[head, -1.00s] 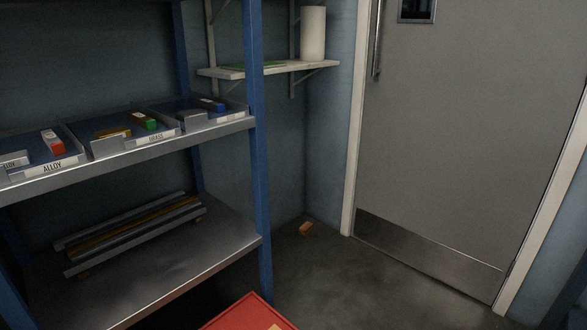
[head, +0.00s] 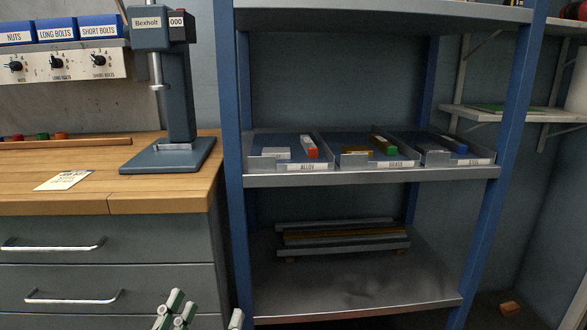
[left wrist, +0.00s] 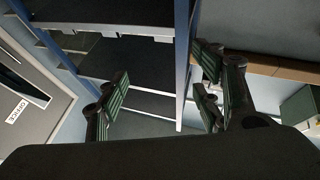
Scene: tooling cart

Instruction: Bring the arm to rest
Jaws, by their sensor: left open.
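My left gripper (head: 204,312) shows at the bottom edge of the head view, in front of the grey drawers and the shelf rack's left post. Only its pale-and-green fingertips show there. In the left wrist view my left gripper (left wrist: 160,95) has its dark, green-ridged fingers spread wide with nothing between them. It appears apart from the rack and the bench. The rest of the left arm is hidden below the head view. My right gripper is in neither view.
A wooden workbench (head: 165,200) with drawers (head: 110,270) and a Bexholt press (head: 178,95) stands left. The blue-post rack (head: 232,150) holds labelled trays (head: 307,167) and bars (head: 345,243). A small orange-brown block (head: 510,308) lies on the floor right.

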